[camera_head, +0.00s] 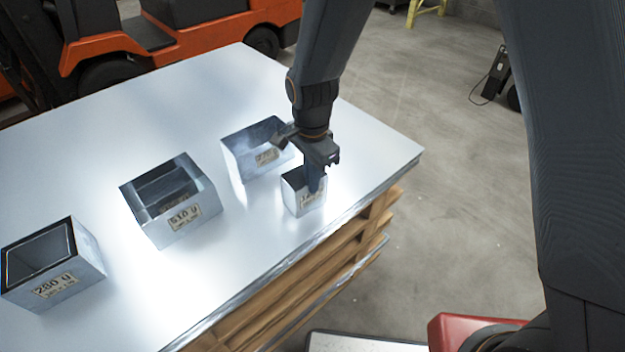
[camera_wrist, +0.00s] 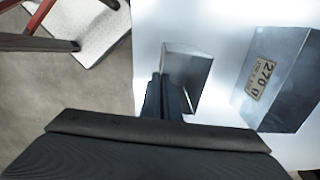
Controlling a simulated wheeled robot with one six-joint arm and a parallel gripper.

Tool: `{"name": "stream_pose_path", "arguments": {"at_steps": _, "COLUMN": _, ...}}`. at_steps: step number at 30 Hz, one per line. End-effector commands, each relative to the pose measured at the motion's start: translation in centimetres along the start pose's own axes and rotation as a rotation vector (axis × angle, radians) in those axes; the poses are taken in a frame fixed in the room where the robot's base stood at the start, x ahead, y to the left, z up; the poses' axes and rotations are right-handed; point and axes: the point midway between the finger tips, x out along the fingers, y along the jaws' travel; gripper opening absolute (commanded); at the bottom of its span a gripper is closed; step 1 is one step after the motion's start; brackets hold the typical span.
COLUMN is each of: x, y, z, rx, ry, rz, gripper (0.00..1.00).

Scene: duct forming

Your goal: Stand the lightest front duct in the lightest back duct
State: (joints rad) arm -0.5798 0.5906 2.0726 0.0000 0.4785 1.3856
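A larger duct marked 270 g (camera_head: 240,163) stands just behind, also in the wrist view (camera_wrist: 290,88). A wide duct (camera_head: 200,216), its label perhaps 510 g, and a duct marked 280 g (camera_head: 88,262) stand further left.
The ducts stand on a shiny metal table (camera_head: 250,245) on a wooden pallet stack (camera_head: 300,300). The wide duct has a panel or smaller duct inside; I cannot tell which. An orange forklift (camera_head: 190,45) is behind. The table's far part is clear.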

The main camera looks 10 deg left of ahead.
Motion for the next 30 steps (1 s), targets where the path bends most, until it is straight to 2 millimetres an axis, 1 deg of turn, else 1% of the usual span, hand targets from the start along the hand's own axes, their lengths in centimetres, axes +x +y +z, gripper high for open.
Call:
{"name": "stream_pose_path", "arguments": {"at_steps": 13, "x": 0.0, "y": 0.0, "z": 0.0, "rx": 0.0, "ry": 0.0, "rz": -0.001, "gripper": 0.0}}
{"name": "stream_pose_path", "arguments": {"at_steps": 16, "x": -0.3, "y": 0.0, "z": 0.0, "rx": 0.0, "ry": 0.0, "rz": -0.001, "gripper": 0.0}}
{"name": "stream_pose_path", "arguments": {"at_steps": 20, "x": -1.4, "y": 0.0, "z": 0.0, "rx": 0.0, "ry": 0.0, "rz": -0.001, "gripper": 0.0}}
{"name": "stream_pose_path", "arguments": {"at_steps": 30, "x": -5.2, "y": 0.0, "z": 0.0, "rx": 0.0, "ry": 0.0, "rz": -0.002, "gripper": 0.0}}
